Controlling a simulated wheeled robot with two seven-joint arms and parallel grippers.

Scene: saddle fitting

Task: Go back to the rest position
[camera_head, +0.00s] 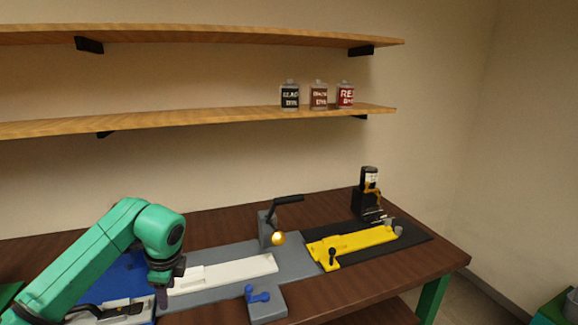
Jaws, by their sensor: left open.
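My left gripper (165,288) hangs from the green arm that comes in from the left. It points down at the left end of the white bar (228,270), over the edge of the blue area. It holds nothing that I can see, and its fingers are small and dark. My right gripper is not in the view.
A grey fixture (297,262) with a black-handled lever (287,201) and a blue knob (258,295) bears the white bar. A yellow fixture (352,243) lies on a black mat (415,236) at right. Three bottles (318,95) stand on the lower shelf (200,121).

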